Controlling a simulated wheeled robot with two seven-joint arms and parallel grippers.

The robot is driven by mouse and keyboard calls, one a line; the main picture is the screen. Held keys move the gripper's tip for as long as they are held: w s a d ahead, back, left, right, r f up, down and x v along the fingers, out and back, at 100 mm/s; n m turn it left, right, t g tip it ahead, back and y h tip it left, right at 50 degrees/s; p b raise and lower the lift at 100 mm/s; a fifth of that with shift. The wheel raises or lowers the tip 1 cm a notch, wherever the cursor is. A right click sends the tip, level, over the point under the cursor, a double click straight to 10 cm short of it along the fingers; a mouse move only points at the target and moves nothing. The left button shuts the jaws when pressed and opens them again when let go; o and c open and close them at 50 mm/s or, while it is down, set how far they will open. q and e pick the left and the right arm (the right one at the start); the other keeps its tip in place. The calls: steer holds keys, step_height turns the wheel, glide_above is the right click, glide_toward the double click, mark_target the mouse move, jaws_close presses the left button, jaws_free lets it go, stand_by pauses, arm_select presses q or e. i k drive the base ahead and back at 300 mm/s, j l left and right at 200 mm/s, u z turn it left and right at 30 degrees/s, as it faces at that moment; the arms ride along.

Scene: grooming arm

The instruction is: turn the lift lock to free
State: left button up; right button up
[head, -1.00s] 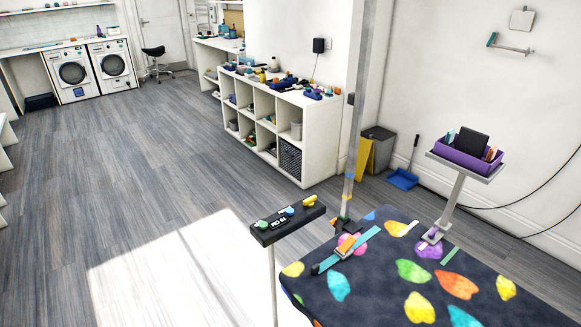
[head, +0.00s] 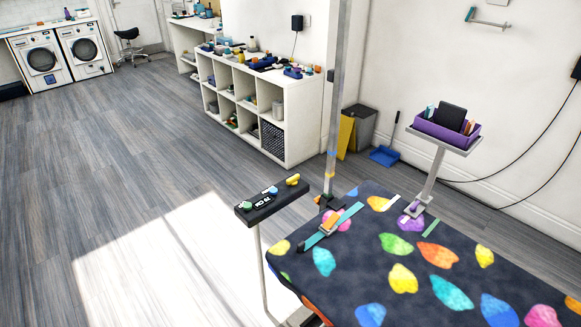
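A black control box (head: 264,208) stands on a thin post left of the grooming table. On its top are a green knob (head: 247,205), a blue knob (head: 273,190) and a yellow lever-like knob (head: 293,180), with small white markings between them. Which of these is the lift lock, and its setting, I cannot tell; the markings are too small to read. The grooming table (head: 400,245) has a dark top with coloured shapes. Neither of my grippers is in view.
A metal upright (head: 334,110) rises at the table's far-left corner, with a teal strap (head: 334,226) at its foot. A purple tray (head: 447,133) stands on a post at the table's far edge. A white shelf unit (head: 300,140) is behind. Floor left of the box is clear.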

mark_target(292, 180)
steer(key=z, duration=0.4)
steer(key=i+j+z, duration=0.2)
steer(key=j, duration=0.15)
steer(key=i+j+z, duration=0.15)
steer(key=j, duration=0.15)
steer(key=j+z, duration=0.2)
steer(key=j, duration=0.2)
steer(key=i+j+z, duration=0.2)
steer(key=j, duration=0.15)
